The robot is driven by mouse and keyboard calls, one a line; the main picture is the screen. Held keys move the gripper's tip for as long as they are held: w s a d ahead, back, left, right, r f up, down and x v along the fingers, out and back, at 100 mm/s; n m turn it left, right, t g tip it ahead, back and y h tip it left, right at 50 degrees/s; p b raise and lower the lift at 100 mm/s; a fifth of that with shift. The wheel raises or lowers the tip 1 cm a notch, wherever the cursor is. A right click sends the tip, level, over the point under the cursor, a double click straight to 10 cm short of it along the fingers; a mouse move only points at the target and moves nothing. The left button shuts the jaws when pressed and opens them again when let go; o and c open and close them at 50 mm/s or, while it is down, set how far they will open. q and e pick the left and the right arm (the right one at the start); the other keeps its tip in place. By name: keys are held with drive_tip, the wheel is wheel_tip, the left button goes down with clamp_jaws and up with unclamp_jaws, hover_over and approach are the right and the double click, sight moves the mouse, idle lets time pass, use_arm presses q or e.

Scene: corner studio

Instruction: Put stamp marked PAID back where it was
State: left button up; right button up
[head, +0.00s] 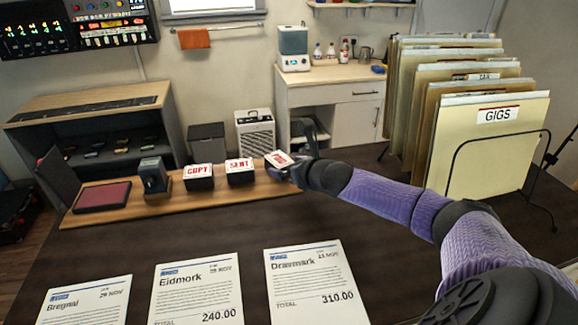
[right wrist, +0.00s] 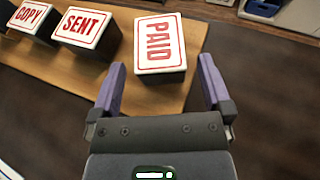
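The stamp marked PAID (head: 279,158) is a dark block with a white top and red lettering. It stands at the right end of the wooden board (head: 225,197), turned at an angle to its neighbours. In the right wrist view the PAID stamp (right wrist: 160,42) is just ahead of my right gripper (right wrist: 161,63), roughly centred between the fingers. The fingers are spread wide with nothing between them. In the head view my right gripper (head: 293,170) is beside the stamp, partly hidden by its own wrist. My left gripper is out of view.
The SENT stamp (head: 240,171) and COPY stamp (head: 198,177) stand left of PAID on the board, then a dark stamp (head: 154,180) and a red ink pad (head: 103,196). Invoices (head: 315,285) lie in front. A file rack (head: 490,140) stands right. Dark tabletop between is clear.

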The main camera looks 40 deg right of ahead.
drive_tip(key=shift+r, duration=0.15)
drive_tip(key=p+v, duration=0.5)
drive_tip(key=v, duration=0.7)
drive_tip(key=shift+p, duration=0.35)
